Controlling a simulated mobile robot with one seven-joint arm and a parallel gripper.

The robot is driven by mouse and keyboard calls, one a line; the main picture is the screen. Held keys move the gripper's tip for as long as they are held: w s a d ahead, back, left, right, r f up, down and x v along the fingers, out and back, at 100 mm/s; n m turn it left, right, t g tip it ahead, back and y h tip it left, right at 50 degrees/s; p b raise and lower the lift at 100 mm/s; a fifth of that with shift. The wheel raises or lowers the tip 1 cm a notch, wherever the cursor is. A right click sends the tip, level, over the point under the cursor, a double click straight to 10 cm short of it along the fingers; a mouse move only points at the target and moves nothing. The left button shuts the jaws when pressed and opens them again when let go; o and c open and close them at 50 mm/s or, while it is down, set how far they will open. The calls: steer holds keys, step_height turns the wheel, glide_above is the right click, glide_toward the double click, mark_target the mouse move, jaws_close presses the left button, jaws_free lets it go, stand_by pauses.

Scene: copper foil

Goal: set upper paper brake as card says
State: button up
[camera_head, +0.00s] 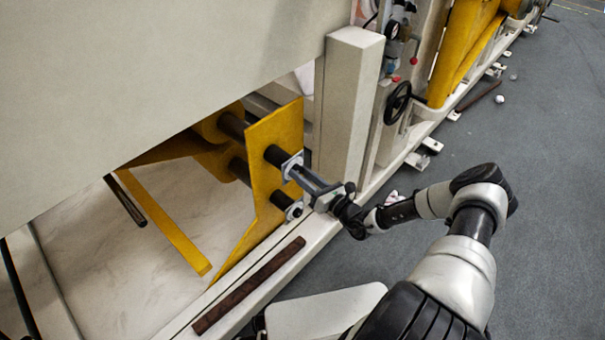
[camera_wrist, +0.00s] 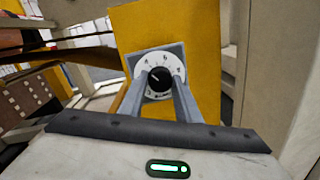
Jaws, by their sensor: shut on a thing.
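The upper paper brake (camera_head: 290,162) is a dial on a square grey plate on the yellow bracket, at the middle of the head view. In the wrist view its white numbered face (camera_wrist: 160,60) surrounds a black knob (camera_wrist: 159,79). A white pointer mark on the knob points toward the upper left. My gripper (camera_head: 300,174) reaches in from the right, its two fingers (camera_wrist: 159,86) shut on the knob from both sides. The fingers hide part of the lower dial face. A lower dial (camera_head: 294,210) sits below on the same bracket. I cannot make out a card.
The yellow bracket (camera_head: 268,190) stands on a cream frame rail. A rusty bar (camera_head: 250,285) lies along the rail. A cream post (camera_head: 348,100) rises just behind my gripper, with a black handwheel (camera_head: 397,102) farther right. Grey floor (camera_head: 545,180) is open at right.

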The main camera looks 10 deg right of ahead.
steer(key=n+p, duration=0.1)
steer(key=n, duration=0.3)
steer(key=shift+n+p, duration=0.3)
steer(key=n+p, duration=0.1)
steer(key=n, duration=0.3)
steer(key=shift+y, duration=0.4)
steer(key=shift+n, duration=0.4)
steer(key=o, duration=1.1)
steer(key=shift+c, duration=0.2)
steer(key=shift+s+d, duration=0.1)
steer(key=p+v, duration=0.2)
steer(key=v, duration=1.5)
steer(key=shift+f, duration=0.2)
steer(key=shift+r, duration=0.1)
